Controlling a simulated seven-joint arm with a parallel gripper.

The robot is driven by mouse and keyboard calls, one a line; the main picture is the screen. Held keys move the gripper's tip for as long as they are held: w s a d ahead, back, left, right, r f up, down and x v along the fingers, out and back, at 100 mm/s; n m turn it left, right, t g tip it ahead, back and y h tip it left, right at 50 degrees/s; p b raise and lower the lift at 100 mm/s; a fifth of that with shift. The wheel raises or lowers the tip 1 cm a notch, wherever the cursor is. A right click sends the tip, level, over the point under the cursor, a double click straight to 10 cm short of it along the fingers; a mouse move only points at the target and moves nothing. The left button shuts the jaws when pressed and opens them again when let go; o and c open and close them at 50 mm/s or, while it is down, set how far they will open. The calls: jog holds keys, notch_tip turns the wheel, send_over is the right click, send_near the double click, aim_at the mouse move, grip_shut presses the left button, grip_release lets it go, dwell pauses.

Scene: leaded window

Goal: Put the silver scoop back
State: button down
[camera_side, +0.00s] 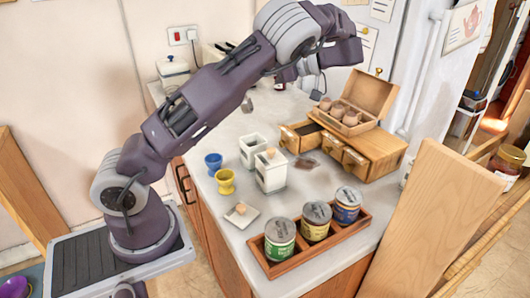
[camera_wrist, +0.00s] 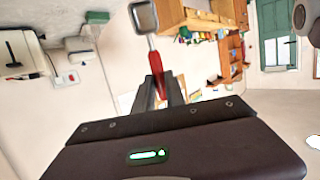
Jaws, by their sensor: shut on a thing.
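My gripper (camera_wrist: 160,92) is shut on the red handle (camera_wrist: 155,62) of a scoop in the wrist view. The scoop's silver square head (camera_wrist: 143,17) points away from the fingers, near the top edge of the picture. In the side view my wrist is raised above the back of the counter; the fingers and scoop are too small and overlapped to make out clearly.
A wooden chest (camera_side: 372,152) with drawers pulled out stands at right, an open box (camera_side: 352,105) on top. A dark patch (camera_side: 307,162) lies before it. A wooden tray (camera_side: 318,247) holds three tins. Blue (camera_side: 213,163) and yellow (camera_side: 225,182) cups stand left.

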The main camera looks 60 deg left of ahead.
notch_tip(320, 180, up, 4)
jog(key=shift+f, duration=0.1)
jog(key=w+d+f+m+t+h, duration=0.4)
jog(key=d+f+m+t, duration=0.25)
jog(key=m+t, duration=0.75)
jog(key=d+r+m+g+h, duration=0.2)
jog(key=d+r+m+h, duration=0.45)
jog(key=d+m, duration=0.65)
jog(key=shift+g, duration=0.7)
jog(key=f, duration=2.7)
jog(key=shift+w+a, duration=0.25)
jog(key=shift+w, duration=0.05)
jog(key=c, duration=1.4)
grip_release()
